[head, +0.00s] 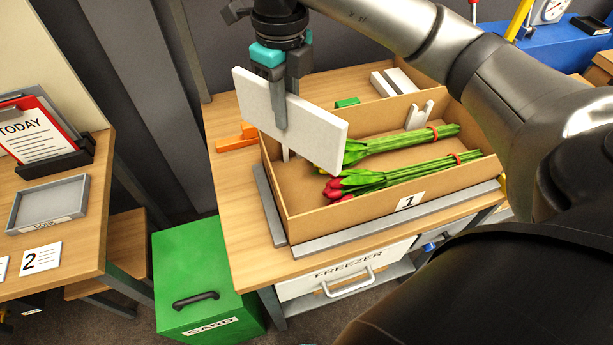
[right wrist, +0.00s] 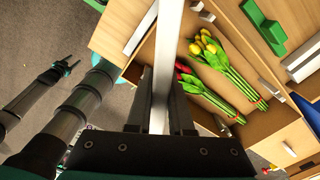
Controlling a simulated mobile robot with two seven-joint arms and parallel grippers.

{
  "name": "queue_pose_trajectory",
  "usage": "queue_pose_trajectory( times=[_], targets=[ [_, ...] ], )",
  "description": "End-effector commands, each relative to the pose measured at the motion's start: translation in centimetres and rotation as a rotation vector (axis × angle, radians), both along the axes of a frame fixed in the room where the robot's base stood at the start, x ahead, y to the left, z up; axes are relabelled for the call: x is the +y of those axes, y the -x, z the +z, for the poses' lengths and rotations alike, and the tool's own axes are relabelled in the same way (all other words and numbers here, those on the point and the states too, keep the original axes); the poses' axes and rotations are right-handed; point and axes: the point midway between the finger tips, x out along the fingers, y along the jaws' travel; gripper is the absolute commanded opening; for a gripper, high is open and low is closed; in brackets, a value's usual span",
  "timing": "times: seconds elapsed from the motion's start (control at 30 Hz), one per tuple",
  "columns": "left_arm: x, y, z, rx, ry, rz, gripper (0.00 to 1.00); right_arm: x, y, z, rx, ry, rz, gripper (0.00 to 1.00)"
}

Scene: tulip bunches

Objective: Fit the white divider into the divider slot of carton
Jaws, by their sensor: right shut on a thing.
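My right gripper (head: 279,112) is shut on the white divider (head: 315,125), a flat panel held upright above the left part of the carton (head: 345,213). The divider is seen edge-on in the right wrist view (right wrist: 167,60), between the fingers. A white slotted piece (head: 420,115) sits on the carton's back inner wall; another white piece shows partly below the divider. The divider is apart from the visible slotted piece. A red tulip bunch (head: 400,177) lies along the carton's front. A yellow bunch (right wrist: 212,52) lies behind it, its heads mostly hidden in the head view.
The carton stands on a wooden table between grey rails (head: 400,222). An orange item (head: 238,140) and a green item (head: 347,102) lie beside it. A green box (head: 205,275) stands on the floor. A dark gripper-like shape shows left in the right wrist view.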

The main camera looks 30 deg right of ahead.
Motion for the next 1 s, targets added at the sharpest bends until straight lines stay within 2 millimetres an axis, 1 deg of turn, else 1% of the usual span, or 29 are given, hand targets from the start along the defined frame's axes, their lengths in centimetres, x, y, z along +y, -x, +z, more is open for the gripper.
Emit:
queue_pose_trajectory(
  times=[0.03,0.1,0.2,0.3,0.4,0.47,0.57,0.9,1.0],
  targets=[
    [0.1,0.0,0.4,0.001,-0.001,-0.001,0.5,-0.7,0.0,0.4,0.002,0.0,-0.093,0.0],
    [0.1,0.0,0.7,0.001,-0.001,-0.001,0.5,-1.5,0.0,0.6,0.003,0.001,-0.22,0.0],
    [0.2,0.1,1.0,0.001,-0.002,-0.002,0.5,-2.5,0.0,0.9,0.002,0.001,-0.369,0.0],
    [0.3,0.1,1.2,0.001,-0.004,-0.002,0.5,-3.2,0.0,1.2,0.0,0.0,-0.477,0.0],
    [0.3,0.1,1.2,0.001,-0.004,-0.002,0.5,-3.6,0.1,1.2,0.001,0.0,-0.541,0.0],
    [0.3,0.1,1.2,0.001,-0.004,-0.002,0.5,-3.7,0.1,0.8,0.002,0.001,-0.562,0.0],
    [0.3,0.1,1.1,0.001,-0.004,-0.002,0.5,-3.8,0.1,-0.8,0.006,0.002,-0.573,0.0],
    [0.4,0.1,0.6,0.001,-0.004,-0.002,0.5,-3.7,0.2,-9.9,0.007,0.002,-0.57,0.0],
    [0.4,0.1,0.5,0.001,-0.004,-0.001,0.5,-3.7,0.2,-12.1,0.005,0.001,-0.57,0.0]
  ],
)
